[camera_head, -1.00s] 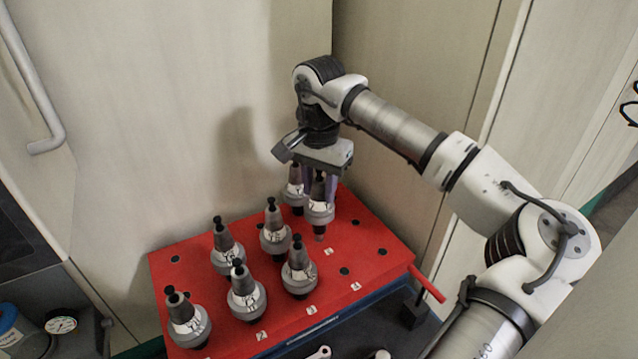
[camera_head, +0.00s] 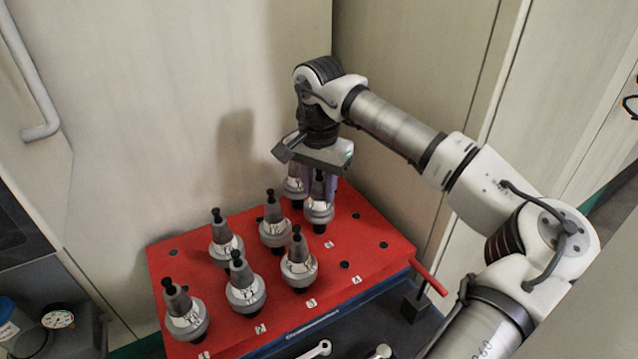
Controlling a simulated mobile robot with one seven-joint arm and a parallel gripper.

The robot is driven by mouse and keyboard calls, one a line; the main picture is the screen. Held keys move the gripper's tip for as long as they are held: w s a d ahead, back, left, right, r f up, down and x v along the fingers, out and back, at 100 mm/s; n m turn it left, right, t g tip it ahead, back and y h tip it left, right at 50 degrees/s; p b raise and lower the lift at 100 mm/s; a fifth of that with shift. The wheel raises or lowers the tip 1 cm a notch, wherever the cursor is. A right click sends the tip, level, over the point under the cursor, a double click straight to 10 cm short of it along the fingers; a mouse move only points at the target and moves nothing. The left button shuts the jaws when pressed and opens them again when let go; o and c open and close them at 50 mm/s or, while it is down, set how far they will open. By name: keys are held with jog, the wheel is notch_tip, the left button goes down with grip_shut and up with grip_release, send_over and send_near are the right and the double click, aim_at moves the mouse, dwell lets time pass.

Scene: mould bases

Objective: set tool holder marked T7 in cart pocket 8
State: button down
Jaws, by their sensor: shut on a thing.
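My gripper (camera_head: 318,178) is shut on a grey tool holder (camera_head: 319,212) with a black top, near the back right of the red cart top (camera_head: 215,333). The held holder is upright, and its lower end meets the red top at a dark spot. I cannot tell whether it is fully seated. Its white label is too small to read, so the T7 mark cannot be confirmed. Another holder (camera_head: 294,187) stands just behind and left of it, partly hidden by my gripper. The number of the pocket under the held holder cannot be read.
Several similar holders stand on the cart, including one at the front left (camera_head: 186,318) and one in the middle (camera_head: 298,267). Empty holes show at the right (camera_head: 383,245) and far left (camera_head: 173,253). A red handle (camera_head: 430,278) sticks out right. Walls close off the back.

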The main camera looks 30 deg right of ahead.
dwell(0.3)
jog(key=shift+f+b, duration=0.55)
jog(key=c, duration=1)
grip_release()
jog(key=shift+c, duration=0.2)
jog(key=shift+o, duration=0.7)
jog(key=shift+f, duration=0.1)
notch_tip(320, 180, up, 14)
jog(key=shift+r, duration=0.1)
